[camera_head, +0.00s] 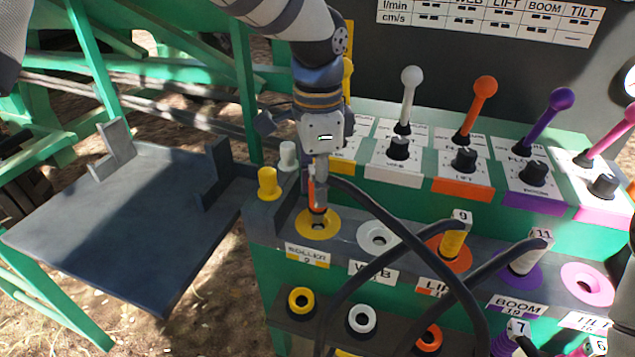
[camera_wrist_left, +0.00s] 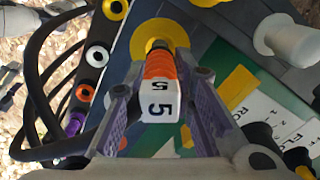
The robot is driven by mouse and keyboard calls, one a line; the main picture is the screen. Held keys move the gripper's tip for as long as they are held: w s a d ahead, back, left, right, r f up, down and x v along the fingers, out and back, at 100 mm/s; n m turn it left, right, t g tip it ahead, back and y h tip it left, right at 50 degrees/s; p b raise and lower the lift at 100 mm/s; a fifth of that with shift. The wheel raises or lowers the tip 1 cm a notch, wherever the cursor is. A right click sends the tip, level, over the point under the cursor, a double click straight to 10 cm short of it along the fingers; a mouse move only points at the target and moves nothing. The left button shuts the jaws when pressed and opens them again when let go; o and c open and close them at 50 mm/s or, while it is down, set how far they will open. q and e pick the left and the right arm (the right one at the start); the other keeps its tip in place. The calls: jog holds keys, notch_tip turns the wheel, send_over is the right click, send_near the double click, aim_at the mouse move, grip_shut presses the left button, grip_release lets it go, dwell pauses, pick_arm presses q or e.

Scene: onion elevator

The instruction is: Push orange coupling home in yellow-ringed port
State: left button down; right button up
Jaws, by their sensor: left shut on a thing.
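My left gripper (camera_head: 318,205) is shut on the orange coupling (camera_head: 312,192), over the yellow-ringed port (camera_head: 303,222) labelled ROLLER. In the left wrist view the ribbed orange coupling (camera_wrist_left: 159,66), with a white end marked 5, lies between the two fingers (camera_wrist_left: 158,105). Its far end lines up with the middle of the yellow ring (camera_wrist_left: 150,42). The fingers hide much of the coupling in the head view, and I cannot tell how deep it sits. My right gripper is not in view.
The white-ringed port (camera_head: 368,236) beside it is empty. A yellow coupling (camera_head: 453,243) marked 9 and a grey one (camera_head: 526,260) marked 11 stand in ports further right. Black hoses (camera_head: 385,215) cross the panel front. Levers (camera_head: 411,95) rise behind. A dark tray (camera_head: 120,220) lies left.

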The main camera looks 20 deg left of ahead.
pick_arm(q)
jog(key=shift+f, duration=0.2)
jog(key=shift+f, duration=0.3)
jog(key=shift+f, duration=0.2)
dwell(0.4)
jog(key=shift+f, duration=0.35)
jog(key=shift+f, duration=0.8)
dwell(2.9)
jog(key=c, duration=0.9)
grip_release()
jog(key=shift+r, duration=0.2)
